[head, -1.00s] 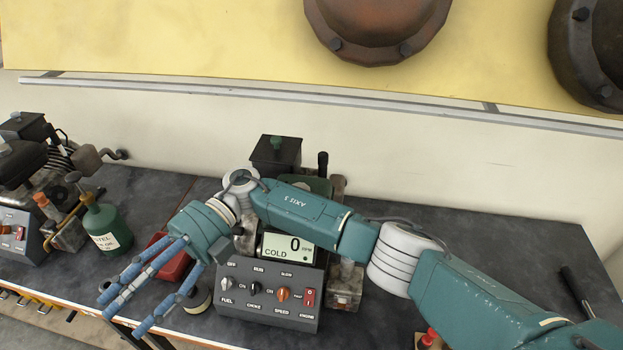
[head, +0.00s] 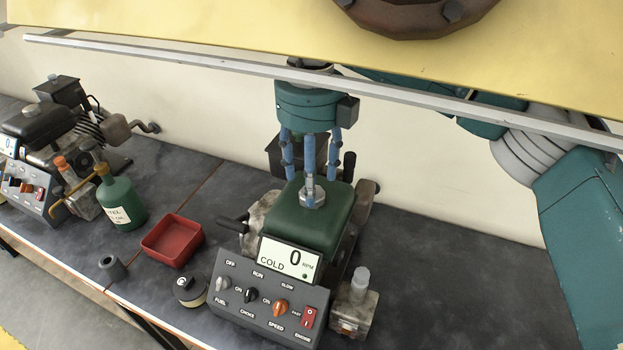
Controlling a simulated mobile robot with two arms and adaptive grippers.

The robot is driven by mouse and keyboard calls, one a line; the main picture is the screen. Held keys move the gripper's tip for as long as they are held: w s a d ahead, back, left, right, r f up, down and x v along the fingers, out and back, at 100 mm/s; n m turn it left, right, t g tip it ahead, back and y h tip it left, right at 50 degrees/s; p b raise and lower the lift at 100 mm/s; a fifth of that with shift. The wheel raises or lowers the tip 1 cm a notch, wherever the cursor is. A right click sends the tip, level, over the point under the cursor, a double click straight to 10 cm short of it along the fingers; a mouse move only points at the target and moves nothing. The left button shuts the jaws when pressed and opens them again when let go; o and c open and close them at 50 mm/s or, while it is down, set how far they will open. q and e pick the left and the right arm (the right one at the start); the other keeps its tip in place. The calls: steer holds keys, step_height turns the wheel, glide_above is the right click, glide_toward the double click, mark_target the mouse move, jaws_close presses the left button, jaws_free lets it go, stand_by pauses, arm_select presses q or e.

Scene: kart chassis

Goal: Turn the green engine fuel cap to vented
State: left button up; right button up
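The green engine has a dark green tank (head: 322,225) behind its control panel. A grey metal fuel cap (head: 314,200) sits on top of the tank; its upper part is largely hidden by my front finger. My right gripper (head: 311,180) points straight down over the cap, its blue fingers spread apart around it. Whether any finger touches the cap cannot be told. Cap markings are not readable. My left gripper is not in view.
The control panel (head: 268,300) carries knobs, a red switch and a display (head: 290,259) reading 0 RPM, COLD. A red tray (head: 172,240), a green bottle (head: 121,207) and another engine (head: 55,125) stand left. A metal rail (head: 220,68) crosses above.

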step_height(320, 180, down, 2)
steer(key=shift+f, duration=0.2)
steer(key=shift+d, duration=0.1)
steer(key=c, duration=1.1)
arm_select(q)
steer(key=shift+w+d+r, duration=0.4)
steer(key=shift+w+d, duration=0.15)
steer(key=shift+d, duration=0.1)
